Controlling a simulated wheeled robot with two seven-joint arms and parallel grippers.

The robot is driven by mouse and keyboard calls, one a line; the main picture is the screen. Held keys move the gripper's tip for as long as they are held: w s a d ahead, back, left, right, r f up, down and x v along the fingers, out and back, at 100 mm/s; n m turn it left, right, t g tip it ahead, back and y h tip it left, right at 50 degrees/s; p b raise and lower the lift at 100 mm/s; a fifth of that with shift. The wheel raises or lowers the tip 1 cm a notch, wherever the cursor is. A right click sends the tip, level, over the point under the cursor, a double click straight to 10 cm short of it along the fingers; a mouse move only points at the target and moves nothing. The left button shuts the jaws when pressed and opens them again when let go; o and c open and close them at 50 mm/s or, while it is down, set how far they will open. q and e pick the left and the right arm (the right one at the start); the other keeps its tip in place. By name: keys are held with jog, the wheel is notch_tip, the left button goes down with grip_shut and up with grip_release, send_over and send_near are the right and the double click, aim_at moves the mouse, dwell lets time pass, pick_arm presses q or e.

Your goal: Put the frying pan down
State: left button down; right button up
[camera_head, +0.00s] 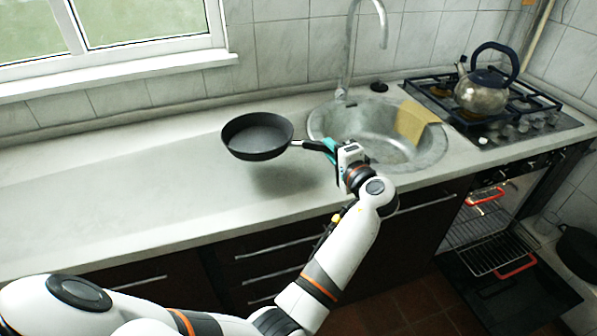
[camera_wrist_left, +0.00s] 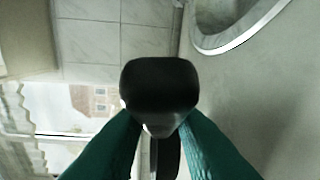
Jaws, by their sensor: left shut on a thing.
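The black frying pan (camera_head: 258,138) shows in the head view, over the countertop just left of the sink. It is roughly level, and a soft shadow on the counter below it suggests it is held a little above the surface. My left gripper (camera_head: 331,150) is shut on the pan's handle at the right of the pan. In the left wrist view the dark handle end (camera_wrist_left: 160,88) fills the middle, between the teal fingers of my left gripper (camera_wrist_left: 158,135). The rest of the pan is mostly hidden there. My right gripper is in neither view.
The grey countertop (camera_head: 110,195) is bare to the left. The round sink (camera_head: 345,125) with a yellow cloth (camera_head: 412,120) and tall tap lies right of the pan. A kettle (camera_head: 482,92) stands on the gas hob (camera_head: 520,122). An oven below has racks out.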

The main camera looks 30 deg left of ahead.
pick_arm(q)
notch_tip(320, 180, down, 9)
jog(key=b, duration=0.6)
jog(key=shift+b, duration=0.4)
jog(key=shift+f, duration=0.1)
jog(key=c, duration=1.2)
grip_release()
jog(key=shift+s, duration=0.1)
jog(key=shift+c, duration=0.2)
